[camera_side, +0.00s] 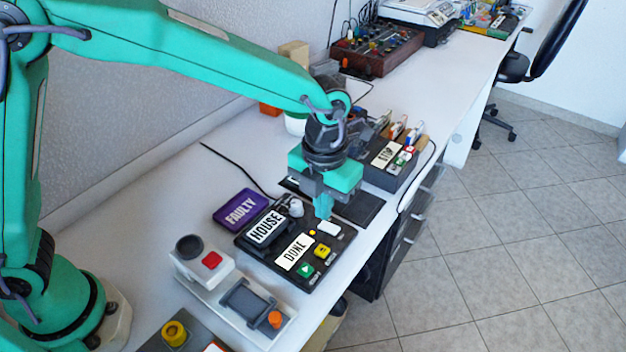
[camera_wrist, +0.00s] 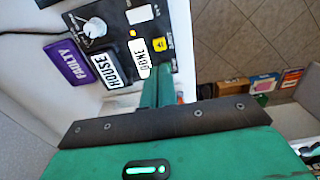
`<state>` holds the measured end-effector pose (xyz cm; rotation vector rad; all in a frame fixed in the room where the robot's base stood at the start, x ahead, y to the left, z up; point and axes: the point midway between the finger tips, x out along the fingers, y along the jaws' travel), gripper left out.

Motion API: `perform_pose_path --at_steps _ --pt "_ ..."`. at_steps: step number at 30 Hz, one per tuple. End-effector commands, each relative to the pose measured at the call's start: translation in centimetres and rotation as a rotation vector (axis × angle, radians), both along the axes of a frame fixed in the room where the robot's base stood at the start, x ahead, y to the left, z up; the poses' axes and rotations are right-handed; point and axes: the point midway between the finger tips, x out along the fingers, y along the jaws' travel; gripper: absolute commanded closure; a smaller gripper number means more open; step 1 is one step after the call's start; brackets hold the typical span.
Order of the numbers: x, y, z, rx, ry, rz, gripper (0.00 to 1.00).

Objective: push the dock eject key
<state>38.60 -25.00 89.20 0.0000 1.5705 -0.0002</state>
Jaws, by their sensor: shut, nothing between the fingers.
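The dock is a black panel (camera_side: 290,264) on the bench, with a knob, a HOUSE label (camera_side: 265,227) and a DONE label (camera_side: 294,253). Its keys run along the right side: a white key (camera_side: 328,229), a yellow key with a dark mark (camera_side: 322,251) and a green key with a white triangle (camera_side: 305,270). The key markings are too small to tell which is eject. My gripper (camera_side: 323,213) is shut and empty, pointing down above the dock's far end by the white key. In the wrist view its fingers (camera_wrist: 160,82) hide the green key's area; the yellow key (camera_wrist: 160,44) shows.
A purple FAULTY case (camera_side: 240,209) lies left of the dock. A grey unit with a red button (camera_side: 211,260) and an orange knob (camera_side: 275,319) stands in front. Behind my gripper is a dark box with a STOP label (camera_side: 386,155). The bench edge is close on the right.

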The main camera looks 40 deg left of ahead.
Motion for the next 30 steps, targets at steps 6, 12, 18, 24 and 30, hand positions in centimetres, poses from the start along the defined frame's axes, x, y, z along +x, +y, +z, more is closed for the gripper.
perform_pose_path --at_steps 6,12,18,24,30 --pt "-0.1 0.1 -3.6 0.003 0.005 0.0 1.0" --pt "-0.1 0.0 -6.6 0.002 0.003 0.0 1.0" --pt "-0.1 0.0 -8.7 0.002 0.003 0.0 1.0" --pt "0.0 0.0 -9.7 0.001 0.001 0.0 1.0" --pt "0.0 0.0 -9.8 0.0 0.0 0.0 1.0"
